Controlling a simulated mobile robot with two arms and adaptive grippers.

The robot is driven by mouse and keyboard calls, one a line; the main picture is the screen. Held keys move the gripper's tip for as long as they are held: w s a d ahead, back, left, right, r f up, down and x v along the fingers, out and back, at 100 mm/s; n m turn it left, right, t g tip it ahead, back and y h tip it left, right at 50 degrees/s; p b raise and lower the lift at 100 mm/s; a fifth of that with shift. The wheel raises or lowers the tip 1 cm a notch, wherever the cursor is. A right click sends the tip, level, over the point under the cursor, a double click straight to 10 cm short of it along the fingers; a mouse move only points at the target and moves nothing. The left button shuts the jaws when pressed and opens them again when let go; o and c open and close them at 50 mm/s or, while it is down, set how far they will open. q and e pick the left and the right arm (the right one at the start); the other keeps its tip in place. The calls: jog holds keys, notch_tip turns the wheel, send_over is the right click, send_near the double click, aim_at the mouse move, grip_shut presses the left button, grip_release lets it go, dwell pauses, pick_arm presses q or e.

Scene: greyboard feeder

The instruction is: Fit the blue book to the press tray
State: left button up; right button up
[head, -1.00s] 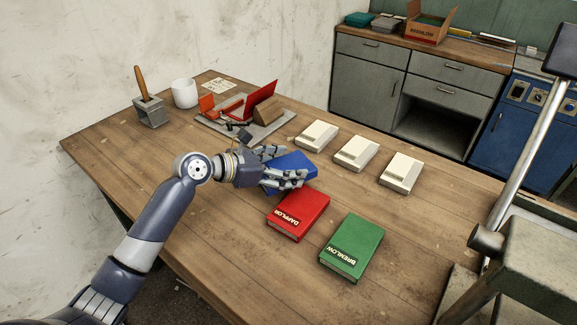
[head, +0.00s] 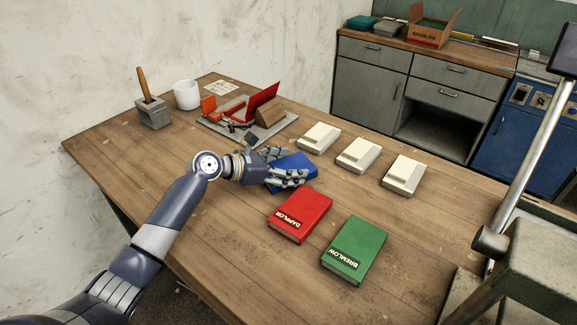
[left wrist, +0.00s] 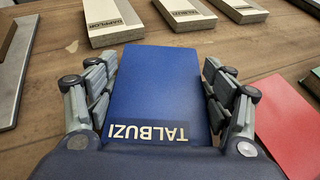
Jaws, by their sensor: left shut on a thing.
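The blue book (head: 294,168), lettered TALBUZI, is between the fingers of my left gripper (head: 284,171), which is shut on it. In the left wrist view the book (left wrist: 165,90) lies flat-side up with a finger at each side, its lettered edge nearest the palm. Whether it touches the table is hard to tell. The grey tray (head: 284,131) with red and brown parts, which looks like the press tray, stands just behind the hand. Part of its front is hidden by the hand. Its grey rim shows at the left of the wrist view (left wrist: 14,75).
A red book (head: 301,212) and a green book (head: 356,245) lie in front of the hand. Three cream blocks (head: 318,137) stand in a row behind-right. A white cup (head: 187,95) and a grey holder (head: 153,115) are at back left. Grey machinery (head: 545,250) stands right.

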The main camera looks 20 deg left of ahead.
pick_arm(q)
jog(key=shift+f, duration=0.1)
jog(key=o, duration=0.9)
jog(key=shift+o, duration=0.2)
